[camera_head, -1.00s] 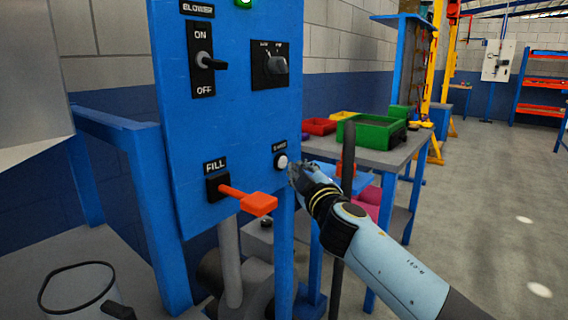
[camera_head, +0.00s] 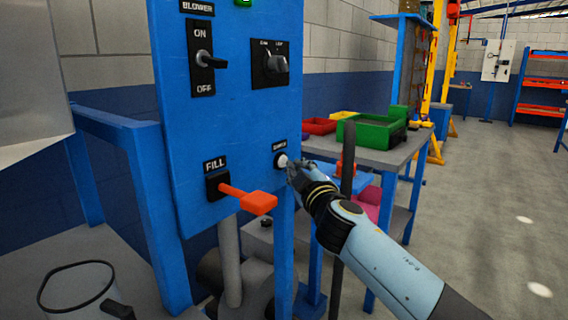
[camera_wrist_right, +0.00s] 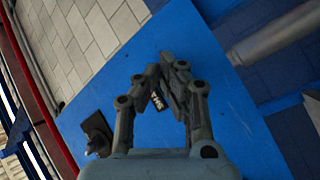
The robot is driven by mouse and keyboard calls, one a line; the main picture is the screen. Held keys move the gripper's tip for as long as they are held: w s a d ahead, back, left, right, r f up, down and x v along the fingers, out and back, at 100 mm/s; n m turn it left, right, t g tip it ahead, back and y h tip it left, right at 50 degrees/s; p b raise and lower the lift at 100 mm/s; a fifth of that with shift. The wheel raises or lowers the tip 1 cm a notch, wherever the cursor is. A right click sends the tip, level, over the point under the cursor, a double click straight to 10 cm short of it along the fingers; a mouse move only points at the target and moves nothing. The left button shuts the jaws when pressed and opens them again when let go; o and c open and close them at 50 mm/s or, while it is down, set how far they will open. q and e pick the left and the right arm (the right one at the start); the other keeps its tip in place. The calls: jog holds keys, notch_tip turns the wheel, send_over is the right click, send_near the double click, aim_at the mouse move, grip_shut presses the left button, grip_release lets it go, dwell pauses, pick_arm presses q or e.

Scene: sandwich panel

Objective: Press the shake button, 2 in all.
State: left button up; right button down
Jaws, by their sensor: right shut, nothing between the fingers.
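The white shake button (camera_head: 282,161) sits on a dark base low on the right of the blue panel (camera_head: 235,120), under a small label. My right gripper (camera_head: 291,168) is shut and empty, its tip right at the button's right side; I cannot tell whether it touches. My left gripper is not in view.
The fill lever (camera_head: 248,198) with its orange handle sticks out left of the button. The blower switch (camera_head: 207,62) and a rotary knob (camera_head: 270,64) are higher up. A dark post (camera_head: 346,165) stands behind my right arm. A table with a green bin (camera_head: 372,133) is beyond.

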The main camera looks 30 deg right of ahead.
jog(key=shift+w+a, duration=0.2)
jog(key=shift+w, duration=0.3)
dwell(0.8)
jog(key=shift+s+d, duration=0.3)
jog(key=shift+s, duration=0.45)
jog(key=shift+s, duration=0.1)
jog(key=s, duration=0.1)
jog(key=s+d, duration=0.1)
jog(key=s, duration=0.1)
jog(key=s+d, duration=0.1)
jog(key=shift+s+b, duration=0.25)
jog(key=shift+b, duration=0.05)
dwell(0.8)
